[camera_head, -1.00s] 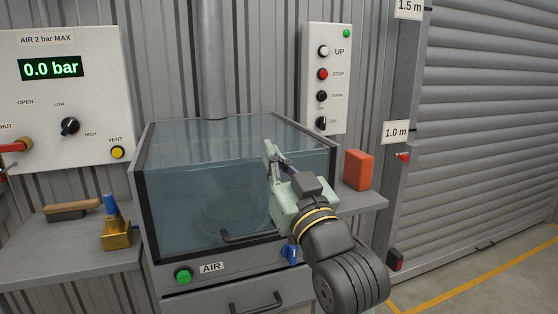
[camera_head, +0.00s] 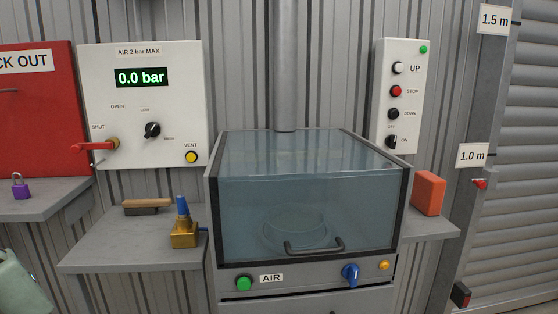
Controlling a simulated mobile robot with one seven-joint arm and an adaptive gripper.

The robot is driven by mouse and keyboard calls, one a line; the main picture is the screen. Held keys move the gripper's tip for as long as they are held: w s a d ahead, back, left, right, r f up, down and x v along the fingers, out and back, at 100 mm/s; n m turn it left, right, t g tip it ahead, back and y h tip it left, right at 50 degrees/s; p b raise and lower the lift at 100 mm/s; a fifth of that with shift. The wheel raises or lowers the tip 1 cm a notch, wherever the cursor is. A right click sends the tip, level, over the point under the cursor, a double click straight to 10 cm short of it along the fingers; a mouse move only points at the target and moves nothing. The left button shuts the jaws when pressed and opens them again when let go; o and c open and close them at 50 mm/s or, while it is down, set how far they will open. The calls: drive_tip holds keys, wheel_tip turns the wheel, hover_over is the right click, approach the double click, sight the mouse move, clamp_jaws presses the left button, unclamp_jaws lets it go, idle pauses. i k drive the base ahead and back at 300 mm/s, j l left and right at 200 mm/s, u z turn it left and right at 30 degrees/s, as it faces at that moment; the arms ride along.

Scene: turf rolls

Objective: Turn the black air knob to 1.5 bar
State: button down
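The black air knob (camera_head: 152,130) is on the white air panel (camera_head: 185,102) at the left of the head view, between the words LOW and HIGH. A pale green part of my gripper (camera_head: 20,288) shows at the lower left edge, below the left shelf and well away from the knob. Its fingers are out of the picture.
A red-handled valve (camera_head: 95,146) sticks out left of the knob, and a yellow VENT button (camera_head: 191,157) is below right. A brass valve (camera_head: 184,236) and a brush (camera_head: 147,207) lie on the shelf below. A glass-sided cabinet (camera_head: 212,225) stands to the right.

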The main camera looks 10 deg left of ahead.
sight(152, 129)
drive_tip(key=i+j+u, duration=0.15)
drive_tip(key=i, duration=0.7)
